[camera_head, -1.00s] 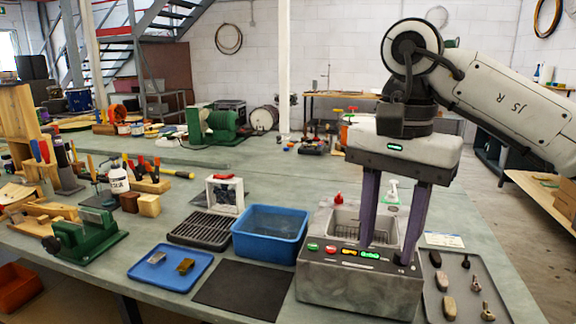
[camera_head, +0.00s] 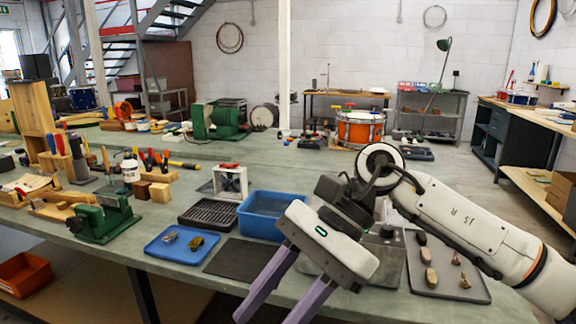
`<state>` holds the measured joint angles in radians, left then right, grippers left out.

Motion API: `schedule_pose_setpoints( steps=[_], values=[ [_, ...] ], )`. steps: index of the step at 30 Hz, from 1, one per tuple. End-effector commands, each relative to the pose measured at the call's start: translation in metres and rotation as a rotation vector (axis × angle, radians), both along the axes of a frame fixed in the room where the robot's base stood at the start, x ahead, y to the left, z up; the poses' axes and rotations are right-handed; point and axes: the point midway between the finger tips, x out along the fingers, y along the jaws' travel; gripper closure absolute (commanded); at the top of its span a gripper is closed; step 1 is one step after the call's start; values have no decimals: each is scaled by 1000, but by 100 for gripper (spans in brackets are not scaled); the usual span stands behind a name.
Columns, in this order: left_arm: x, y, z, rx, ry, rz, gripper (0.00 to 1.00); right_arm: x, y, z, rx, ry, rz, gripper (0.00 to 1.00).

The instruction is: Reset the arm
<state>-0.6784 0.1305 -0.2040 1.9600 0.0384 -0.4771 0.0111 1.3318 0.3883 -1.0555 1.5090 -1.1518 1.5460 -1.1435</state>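My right arm (camera_head: 470,232) comes in from the right, and its gripper (camera_head: 270,316) hangs tilted over the near edge of the bench. Its two purple fingers point down and left and stand well apart, with nothing between them. The fingertips are close to the bottom of the picture. The gripper body covers most of a grey machine (camera_head: 388,252); only its right part shows behind it. My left gripper is not in view.
A blue bin (camera_head: 262,229), a blue tray (camera_head: 160,254) with two small pieces and a dark mat (camera_head: 232,268) lie left of the gripper. A grey tray (camera_head: 416,278) of small parts lies at right. A green vise (camera_head: 105,220) stands at left.

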Motion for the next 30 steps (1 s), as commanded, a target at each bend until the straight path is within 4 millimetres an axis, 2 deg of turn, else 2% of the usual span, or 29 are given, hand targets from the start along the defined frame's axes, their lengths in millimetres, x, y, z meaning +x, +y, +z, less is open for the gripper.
schedule_pose_setpoints(
  steps=[1, 3, 7, 11, 14, 17, 19, 20, 21, 23, 24, 25, 28, 30],
  values=[
    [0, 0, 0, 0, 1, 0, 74, -14, 20, -4, 93, 112, -36, 61],
    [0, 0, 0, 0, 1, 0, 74, -29, 46, 3, 232, 292, -109, 61],
    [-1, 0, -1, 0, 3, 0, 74, -35, 76, 28, 475, 677, -281, 61],
    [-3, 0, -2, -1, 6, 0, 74, -12, 77, 44, 675, 1102, -476, 61],
    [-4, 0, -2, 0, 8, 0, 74, 19, 60, 39, 803, 1449, -635, 61],
    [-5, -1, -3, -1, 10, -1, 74, 53, 31, 11, 913, 1809, -802, 61],
    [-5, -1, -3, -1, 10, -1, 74, 73, 6, -22, 982, 2062, -922, 61],
    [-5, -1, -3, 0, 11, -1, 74, 80, -6, -40, 1009, 2172, -974, 61],
    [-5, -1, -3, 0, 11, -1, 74, 86, -22, -66, 1044, 2316, -1042, 61],
    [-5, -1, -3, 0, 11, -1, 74, 89, -45, -106, 1090, 2515, -1137, 61],
    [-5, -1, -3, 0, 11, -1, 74, 87, -60, -133, 1118, 2637, -1196, 61],
    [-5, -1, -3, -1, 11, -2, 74, 84, -70, -154, -1092, -2621, 1190, 61],
    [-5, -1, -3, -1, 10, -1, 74, 64, -102, -221, -942, -2362, 1083, 61],
    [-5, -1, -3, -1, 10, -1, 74, 41, -122, -265, -855, -2189, 1011, 61]
  ],
)
